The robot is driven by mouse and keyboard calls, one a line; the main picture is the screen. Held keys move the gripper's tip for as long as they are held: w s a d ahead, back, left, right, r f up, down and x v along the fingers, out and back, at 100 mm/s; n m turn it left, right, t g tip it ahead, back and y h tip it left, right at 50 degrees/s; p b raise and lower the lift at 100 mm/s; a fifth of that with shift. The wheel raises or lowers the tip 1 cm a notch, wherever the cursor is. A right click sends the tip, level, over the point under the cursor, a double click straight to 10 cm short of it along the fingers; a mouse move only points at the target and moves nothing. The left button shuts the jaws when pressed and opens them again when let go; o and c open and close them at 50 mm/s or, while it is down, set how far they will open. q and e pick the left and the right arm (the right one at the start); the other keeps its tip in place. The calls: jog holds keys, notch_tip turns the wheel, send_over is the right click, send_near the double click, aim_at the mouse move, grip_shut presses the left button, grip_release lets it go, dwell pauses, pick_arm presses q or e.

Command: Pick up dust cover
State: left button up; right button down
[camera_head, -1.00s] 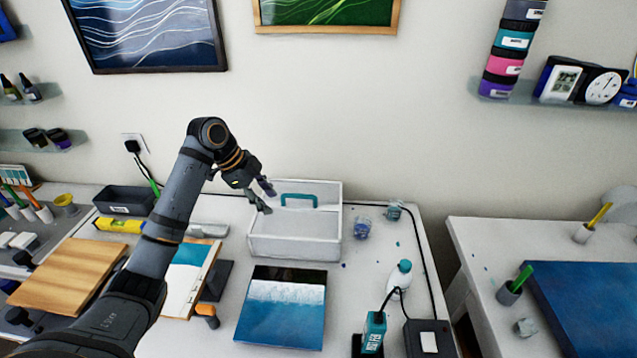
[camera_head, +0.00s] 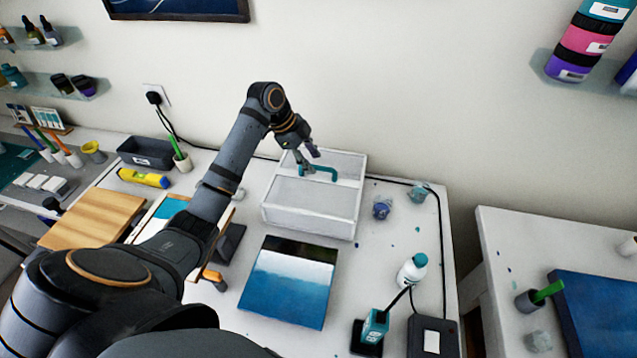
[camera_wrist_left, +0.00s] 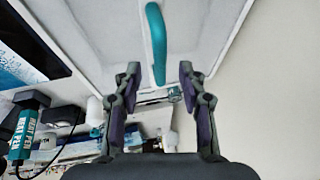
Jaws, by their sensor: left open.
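The dust cover (camera_head: 311,208) is a whitish, see-through box with a teal handle (camera_head: 318,169) on top. It stands at the back of the white worktable. My left gripper (camera_head: 305,160) is open and sits over the cover at the handle's left end. In the left wrist view the cover (camera_wrist_left: 100,40) fills the upper middle. Its teal handle (camera_wrist_left: 156,45) runs down toward the gap between the two open fingers of the left gripper (camera_wrist_left: 158,92). The fingers stand on either side of the handle's line and are apart from it. My right gripper is not in view.
A blue and white seascape panel (camera_head: 290,285) lies in front of the cover. Small cups (camera_head: 382,208), a white bottle (camera_head: 412,270) and a teal heat pen (camera_head: 375,327) stand to the right. A wooden board (camera_head: 92,220) and yellow level (camera_head: 143,178) lie left.

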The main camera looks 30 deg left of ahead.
aim_at(318, 168)
pick_arm(q)
jog(key=p+x, duration=0.2)
jog(key=x, duration=0.1)
jog(key=shift+w+d+f, duration=0.1)
jog(key=shift+d+f, duration=0.15)
jog(key=shift+f, duration=0.05)
jog(key=shift+w+d+f, duration=0.15)
jog(key=shift+w+f, duration=0.05)
jog(key=shift+f, duration=0.2)
grip_shut()
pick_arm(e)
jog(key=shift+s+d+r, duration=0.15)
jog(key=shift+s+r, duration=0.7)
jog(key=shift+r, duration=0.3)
